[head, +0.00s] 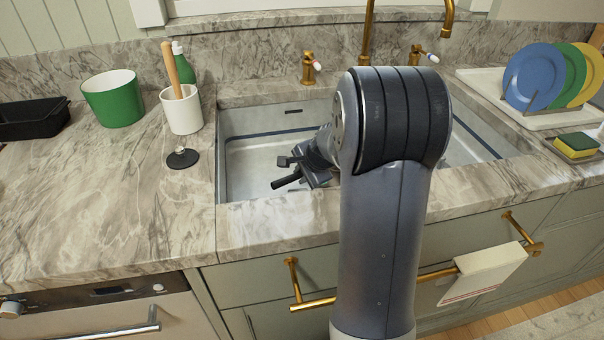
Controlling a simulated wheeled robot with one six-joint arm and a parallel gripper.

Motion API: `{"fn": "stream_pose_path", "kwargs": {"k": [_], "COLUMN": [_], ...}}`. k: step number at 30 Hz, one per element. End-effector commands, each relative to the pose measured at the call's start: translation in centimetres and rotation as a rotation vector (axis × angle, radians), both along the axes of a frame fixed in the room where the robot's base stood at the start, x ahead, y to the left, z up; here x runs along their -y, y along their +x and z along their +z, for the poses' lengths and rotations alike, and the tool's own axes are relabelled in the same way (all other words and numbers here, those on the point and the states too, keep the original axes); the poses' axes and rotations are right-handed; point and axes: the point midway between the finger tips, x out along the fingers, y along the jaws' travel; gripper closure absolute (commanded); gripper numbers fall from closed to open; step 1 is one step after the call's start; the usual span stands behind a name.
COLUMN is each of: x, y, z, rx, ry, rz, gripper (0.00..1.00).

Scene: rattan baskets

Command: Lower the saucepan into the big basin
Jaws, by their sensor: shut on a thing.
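The sink's left basin (250,160) is a pale metal basin set in the marble counter; it looks like the big basin, but my arm hides the middle of the sink. My gripper (305,170) is over this basin, low near its front edge, pointing left. It is shut on what looks like the saucepan's dark handle (286,182), which sticks out to the left. The pan's body is hidden, and I cannot tell whether it touches the basin floor.
Brass taps (309,68) stand behind the sink. A green pot (113,98), a white crock (183,109) and a black stopper (183,158) are on the left counter. A plate rack (535,105) and sponge (576,146) are at right. The front-left counter is clear.

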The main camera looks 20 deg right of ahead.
Motion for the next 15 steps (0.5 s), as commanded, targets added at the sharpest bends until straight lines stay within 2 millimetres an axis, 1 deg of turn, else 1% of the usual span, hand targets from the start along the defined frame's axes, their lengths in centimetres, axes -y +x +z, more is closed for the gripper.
{"fn": "stream_pose_path", "kwargs": {"k": [2,3,11,15], "x": [0.04,0.05,0.02,0.01], "y": [0.07,0.07,0.03,0.02], "z": [-0.06,0.03,-0.03,-0.06], "rx": [0.003,0.003,0.001,0.001], "ry": [-0.002,-0.002,-0.001,0.0], "rz": [0.001,0.001,0.0,0.0], "gripper": [1.0,0.79,0.57,0.56]}}
